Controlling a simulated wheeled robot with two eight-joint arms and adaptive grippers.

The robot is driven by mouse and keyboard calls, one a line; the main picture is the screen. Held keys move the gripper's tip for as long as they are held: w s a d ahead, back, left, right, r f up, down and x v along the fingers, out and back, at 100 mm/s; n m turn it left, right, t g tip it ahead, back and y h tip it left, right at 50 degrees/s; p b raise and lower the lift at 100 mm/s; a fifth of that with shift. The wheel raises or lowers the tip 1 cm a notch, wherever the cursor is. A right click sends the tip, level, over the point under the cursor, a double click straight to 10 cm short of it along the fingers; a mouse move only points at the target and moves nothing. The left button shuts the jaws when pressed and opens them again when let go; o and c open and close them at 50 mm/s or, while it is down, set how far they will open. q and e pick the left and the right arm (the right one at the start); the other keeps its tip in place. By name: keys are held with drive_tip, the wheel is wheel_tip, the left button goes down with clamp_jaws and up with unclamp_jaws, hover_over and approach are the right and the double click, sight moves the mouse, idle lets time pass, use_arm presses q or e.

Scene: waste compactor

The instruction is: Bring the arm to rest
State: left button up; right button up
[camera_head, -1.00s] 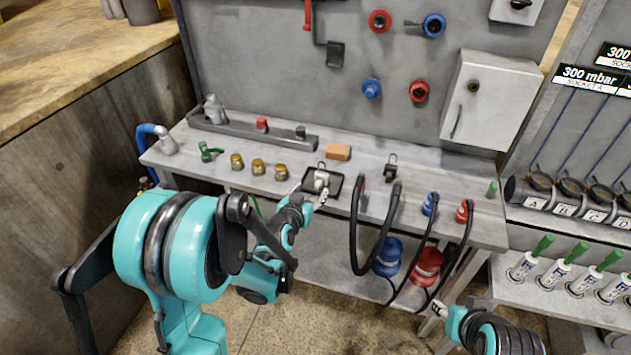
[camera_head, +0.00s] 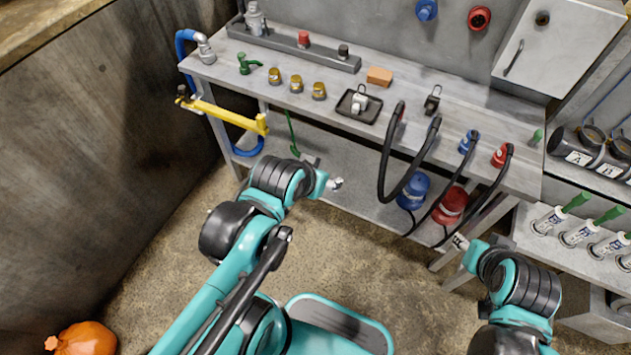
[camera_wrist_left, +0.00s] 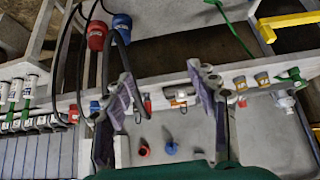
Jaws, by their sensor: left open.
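My left arm is teal and black and comes in from the lower left in the head view. My left gripper (camera_head: 335,184) is in front of the bench, clear of its front edge. In the left wrist view its two fingers (camera_wrist_left: 163,90) are spread apart with nothing between them. My right gripper (camera_head: 459,242) is near the bench's right leg in the head view. It is small there, and whether its jaws are apart is unclear.
The grey bench (camera_head: 335,125) carries a black tray (camera_head: 345,106) with a white fitting, brass fittings, an orange block (camera_head: 379,76) and hoses. Black hoses (camera_head: 385,160) hang over its front edge. A yellow bar (camera_head: 225,114) juts out at left. Floor in front is open.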

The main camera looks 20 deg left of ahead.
use_arm(q)
drive_tip(key=shift+s+a+f+g, duration=0.15)
drive_tip(key=shift+s+g, duration=0.15)
drive_tip(key=shift+s, duration=0.7)
idle(0.6)
